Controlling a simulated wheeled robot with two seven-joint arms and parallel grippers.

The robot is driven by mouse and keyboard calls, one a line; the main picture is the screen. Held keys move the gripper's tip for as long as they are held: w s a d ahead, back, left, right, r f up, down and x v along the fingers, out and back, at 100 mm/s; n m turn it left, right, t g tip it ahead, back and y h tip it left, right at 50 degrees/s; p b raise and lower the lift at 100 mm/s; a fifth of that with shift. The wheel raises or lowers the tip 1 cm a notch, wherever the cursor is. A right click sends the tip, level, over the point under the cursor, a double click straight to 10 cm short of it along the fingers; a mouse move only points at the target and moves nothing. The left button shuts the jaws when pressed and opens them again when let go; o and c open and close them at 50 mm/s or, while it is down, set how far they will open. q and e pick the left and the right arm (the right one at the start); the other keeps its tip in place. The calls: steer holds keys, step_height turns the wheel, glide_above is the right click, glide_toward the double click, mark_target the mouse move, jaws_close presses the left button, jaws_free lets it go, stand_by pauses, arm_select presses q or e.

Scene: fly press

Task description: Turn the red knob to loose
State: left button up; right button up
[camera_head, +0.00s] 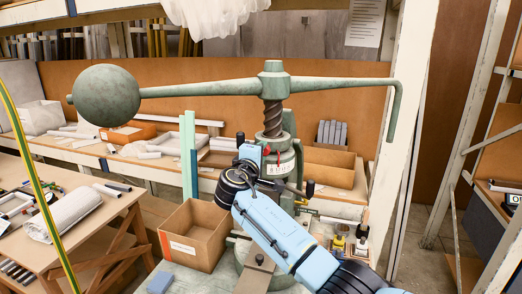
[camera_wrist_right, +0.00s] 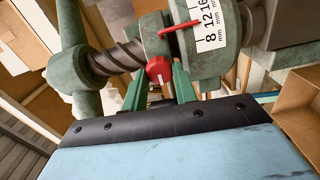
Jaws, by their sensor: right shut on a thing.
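The green fly press (camera_head: 283,165) has a thick screw (camera_head: 272,118) and a long handle bar with a ball weight (camera_head: 106,96) on its left end. In the right wrist view the red knob (camera_wrist_right: 159,70), with a white mark, sits on the press collar between the screw and the scale ring (camera_wrist_right: 208,38). My right gripper (camera_wrist_right: 160,84) has its green fingers on either side of the knob and is shut on it. In the head view my right gripper (camera_head: 264,152) is at the collar, and the knob is largely hidden there. My left gripper is not in view.
A red pointer (camera_wrist_right: 181,26) lies over the scale numbers. An open cardboard box (camera_head: 195,236) stands left of the press. A table with a rolled cloth (camera_head: 76,212) is at the left. Small bottles (camera_head: 339,242) stand right of the press.

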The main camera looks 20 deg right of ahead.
steer(key=shift+n, duration=0.4)
steer(key=o, duration=1)
steer(key=shift+c, duration=0.2)
steer(key=shift+s, duration=0.1)
steer(key=b+v, duration=0.2)
steer(key=v, duration=1.1)
steer(key=shift+a+b, duration=0.2)
steer(key=shift+b, duration=0.1)
steer(key=shift+s, duration=0.1)
